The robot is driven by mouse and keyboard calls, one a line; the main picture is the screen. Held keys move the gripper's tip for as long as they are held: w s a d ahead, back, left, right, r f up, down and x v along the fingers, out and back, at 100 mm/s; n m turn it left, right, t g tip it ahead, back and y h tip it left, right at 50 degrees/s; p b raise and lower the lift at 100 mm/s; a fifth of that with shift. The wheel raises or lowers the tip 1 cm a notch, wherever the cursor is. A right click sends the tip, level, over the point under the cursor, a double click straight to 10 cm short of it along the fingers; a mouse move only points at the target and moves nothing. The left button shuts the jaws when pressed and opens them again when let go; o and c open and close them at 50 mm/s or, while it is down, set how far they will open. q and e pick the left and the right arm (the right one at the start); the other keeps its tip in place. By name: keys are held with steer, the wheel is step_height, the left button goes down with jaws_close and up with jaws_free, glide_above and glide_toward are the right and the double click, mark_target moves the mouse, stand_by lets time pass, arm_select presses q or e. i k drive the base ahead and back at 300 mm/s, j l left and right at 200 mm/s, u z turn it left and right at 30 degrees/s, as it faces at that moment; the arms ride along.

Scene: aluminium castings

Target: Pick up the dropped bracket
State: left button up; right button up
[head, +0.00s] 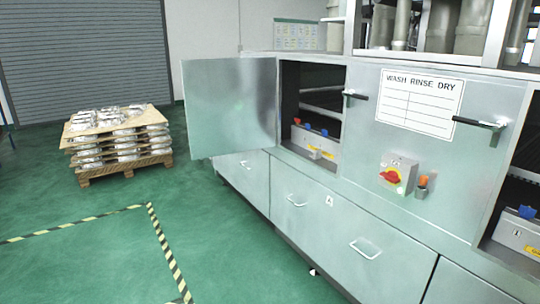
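I cannot clearly identify a dropped bracket. A small pale and dark object (314,272) is on the green floor at the foot of the metal cabinet (320,205). It is too small to tell whether it is a bracket or part of the cabinet. Pale metal castings (97,117) lie in layers on a wooden pallet (128,170) at the left. Neither of my grippers is in view.
The cabinet's left door (230,105) stands open over the floor. A panel with a red knob (390,176) and a "WASH RINSE DRY" sign (418,103) are on its front. Drawer handles stick out below. The taped floor (85,265) at lower left is clear.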

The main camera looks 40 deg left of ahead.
mark_target(317, 154)
steer(key=u, duration=1.05)
steer(key=i+j+z, duration=0.1)
steer(key=z, duration=0.3)
steer(key=i+j+z, duration=0.15)
steer(key=z, duration=0.2)
steer(key=i+j+z, duration=0.2)
steer(key=z, duration=0.2)
steer(key=i+j+z, duration=0.1)
steer(key=j+z, duration=0.25)
steer(key=l, duration=0.1)
